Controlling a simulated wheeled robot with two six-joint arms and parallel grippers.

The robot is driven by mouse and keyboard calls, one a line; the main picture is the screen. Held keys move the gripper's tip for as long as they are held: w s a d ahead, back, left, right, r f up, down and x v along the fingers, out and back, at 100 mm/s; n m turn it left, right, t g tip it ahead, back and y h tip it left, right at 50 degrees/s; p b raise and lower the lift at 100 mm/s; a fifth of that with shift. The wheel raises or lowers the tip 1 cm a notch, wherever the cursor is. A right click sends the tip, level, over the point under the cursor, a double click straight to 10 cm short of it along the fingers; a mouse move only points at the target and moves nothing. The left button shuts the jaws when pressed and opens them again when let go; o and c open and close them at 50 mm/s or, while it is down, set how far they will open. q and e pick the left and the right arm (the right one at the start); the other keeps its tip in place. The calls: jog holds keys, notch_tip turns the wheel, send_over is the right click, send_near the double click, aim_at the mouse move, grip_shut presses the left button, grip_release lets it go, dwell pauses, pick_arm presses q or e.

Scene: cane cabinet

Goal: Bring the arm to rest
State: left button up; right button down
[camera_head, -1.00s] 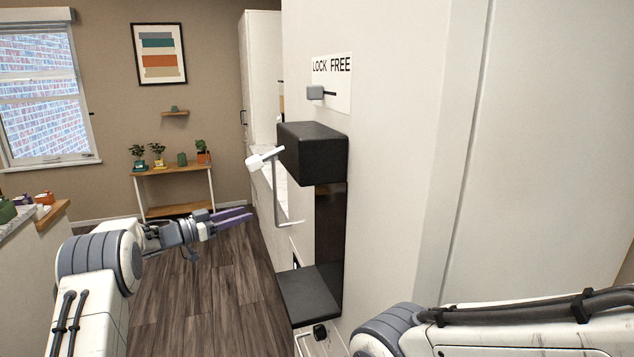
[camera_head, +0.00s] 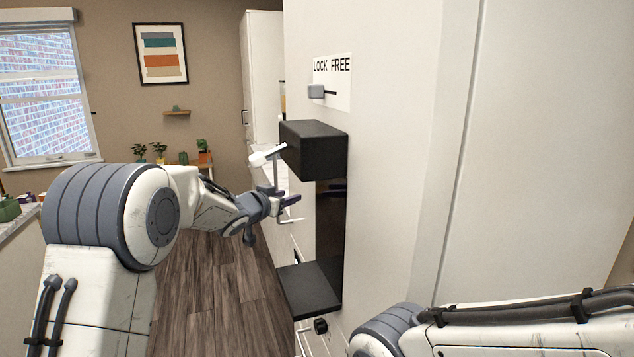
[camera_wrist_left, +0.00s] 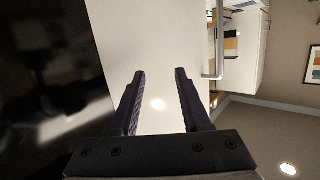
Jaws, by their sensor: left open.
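My left arm (camera_head: 130,215) comes in from the left and reaches toward the wall unit. My left gripper (camera_head: 290,200) is small in the head view, near the thin light handle bar below the white lever (camera_head: 267,155). In the left wrist view its two purple fingers (camera_wrist_left: 160,100) stand apart with nothing between them. A pale flat surface (camera_wrist_left: 150,40) shows beyond them. My right arm (camera_head: 480,330) shows at the lower right; its gripper is out of frame.
A black box (camera_head: 314,150) juts from the white wall, with a black shelf (camera_head: 309,288) below it. A lever with a grey knob (camera_head: 316,91) sits on the "LOCK FREE" plate (camera_head: 340,75). A counter (camera_head: 15,225) stands at left. Wooden floor (camera_head: 215,300) is clear.

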pick_arm(q)
jog(key=s+d+f+g+y, duration=0.3)
jog(key=s+d, duration=0.2)
jog(key=s, duration=0.7)
jog(key=s+f+g, duration=0.3)
jog(key=s, duration=1)
jog(key=s+a+f+m+g+y, duration=0.1)
jog(key=s+f+g, duration=0.3)
jog(key=s, duration=0.9)
jog(key=s+f+m+g+y, duration=0.1)
jog(key=s+f+g, duration=0.3)
jog(key=s, duration=0.9)
jog(key=shift+s+a, duration=0.4)
